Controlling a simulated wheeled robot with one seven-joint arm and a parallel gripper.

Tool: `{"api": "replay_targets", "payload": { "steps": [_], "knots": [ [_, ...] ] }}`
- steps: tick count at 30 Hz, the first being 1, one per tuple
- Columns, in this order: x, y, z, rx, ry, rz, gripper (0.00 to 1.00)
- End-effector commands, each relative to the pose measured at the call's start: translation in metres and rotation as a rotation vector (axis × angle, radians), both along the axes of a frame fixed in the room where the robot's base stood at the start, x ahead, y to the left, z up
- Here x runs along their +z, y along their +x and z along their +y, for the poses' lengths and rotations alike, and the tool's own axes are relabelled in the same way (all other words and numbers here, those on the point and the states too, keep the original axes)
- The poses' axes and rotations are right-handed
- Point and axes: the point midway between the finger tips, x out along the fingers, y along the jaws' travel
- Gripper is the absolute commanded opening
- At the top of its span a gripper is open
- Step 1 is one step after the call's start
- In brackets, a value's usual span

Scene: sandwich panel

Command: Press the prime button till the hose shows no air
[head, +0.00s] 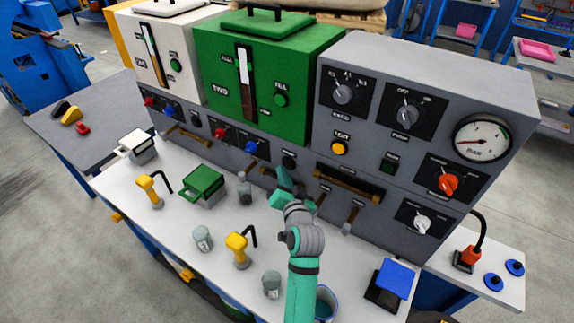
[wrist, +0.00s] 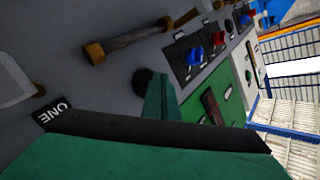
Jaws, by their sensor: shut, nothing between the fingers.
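My teal gripper (head: 284,178) is shut and empty, held close to the grey panel front below the green unit. A round black button (head: 289,161) sits just above its fingertips. In the wrist view the same black button (wrist: 142,80) lies right beside the tip of a teal finger (wrist: 160,95); I cannot tell whether they touch. A brown tube with brass-coloured ends (wrist: 130,41) runs across the panel below this button. In the head view this tube (head: 266,174) is partly hidden behind my gripper. Whether it holds air is too small to tell.
The green unit (head: 275,60) stands above, with red (head: 220,132) and blue (head: 251,147) knobs below it. Another brown tube (head: 348,181) is to the right. A yellow tap (head: 238,247), jars and a green box (head: 204,185) stand on the white bench (head: 330,262).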

Motion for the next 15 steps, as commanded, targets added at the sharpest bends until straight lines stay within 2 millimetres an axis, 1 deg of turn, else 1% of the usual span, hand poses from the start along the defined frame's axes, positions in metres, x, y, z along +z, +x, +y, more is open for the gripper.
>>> {"api": "replay_targets", "payload": {
  "steps": [11, 15],
  "knots": [
    [-0.0006, -0.0025, 0.0019, 0.001, 0.0, 0.001, 0.0],
    [-0.0006, -0.01, 0.0079, 0.002, 0.001, 0.001, 0.0]
  ]
}}
